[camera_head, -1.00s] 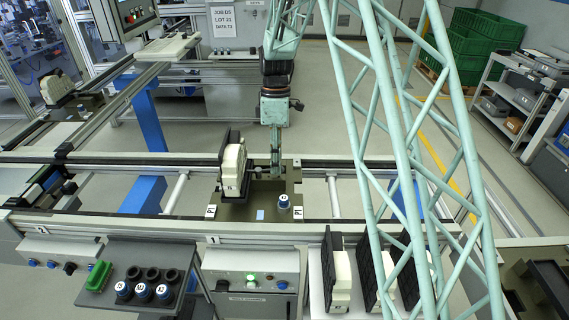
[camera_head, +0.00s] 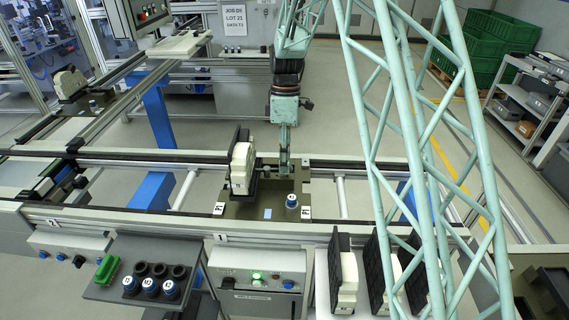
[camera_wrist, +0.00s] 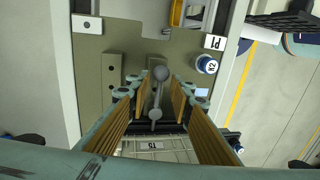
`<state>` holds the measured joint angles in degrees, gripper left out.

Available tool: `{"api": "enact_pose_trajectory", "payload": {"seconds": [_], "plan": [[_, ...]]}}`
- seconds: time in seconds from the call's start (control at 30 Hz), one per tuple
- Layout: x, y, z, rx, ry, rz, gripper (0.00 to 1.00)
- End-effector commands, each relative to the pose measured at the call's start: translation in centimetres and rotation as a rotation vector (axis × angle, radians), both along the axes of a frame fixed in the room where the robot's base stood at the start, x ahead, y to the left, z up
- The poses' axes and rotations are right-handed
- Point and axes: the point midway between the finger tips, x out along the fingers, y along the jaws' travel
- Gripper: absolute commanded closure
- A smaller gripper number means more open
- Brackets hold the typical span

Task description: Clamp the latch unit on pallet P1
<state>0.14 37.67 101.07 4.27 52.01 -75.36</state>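Pallet P1 (camera_head: 238,210) is an olive plate on the line. The latch unit (camera_head: 241,163), pale with a dark backing, stands upright at its left side. In the wrist view I take the pale ribbed body labelled T5 (camera_wrist: 178,149) at the bottom to be the latch unit. My gripper (camera_head: 284,172) points down just right of it. In the wrist view its fingers (camera_wrist: 162,88) are apart, with a grey ball-ended lever (camera_wrist: 158,75) between them. Gaps show on both sides of the lever. Contact at the lever's lower end is hard to tell.
A blue-capped part K2 (camera_head: 292,201) stands at the pallet's front right. A dark tray (camera_head: 112,274) with blue-capped parts and a green block stands at the front left. More pale units (camera_head: 347,283) stand at the front right. A lit control box (camera_head: 257,270) is in front.

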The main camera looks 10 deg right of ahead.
Motion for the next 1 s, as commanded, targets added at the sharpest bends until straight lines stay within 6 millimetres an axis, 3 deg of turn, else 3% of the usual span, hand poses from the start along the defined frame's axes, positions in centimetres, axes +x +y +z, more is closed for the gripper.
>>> {"api": "enact_pose_trajectory", "payload": {"seconds": [0.27,0.8,1.0], "plan": [[0.4,-0.1,1.8,0.000,-0.002,0.000,0.80],[1.8,-0.5,9.0,0.000,-0.002,0.001,0.80],[2.1,-0.6,10.9,0.000,-0.002,0.001,0.80]]}}
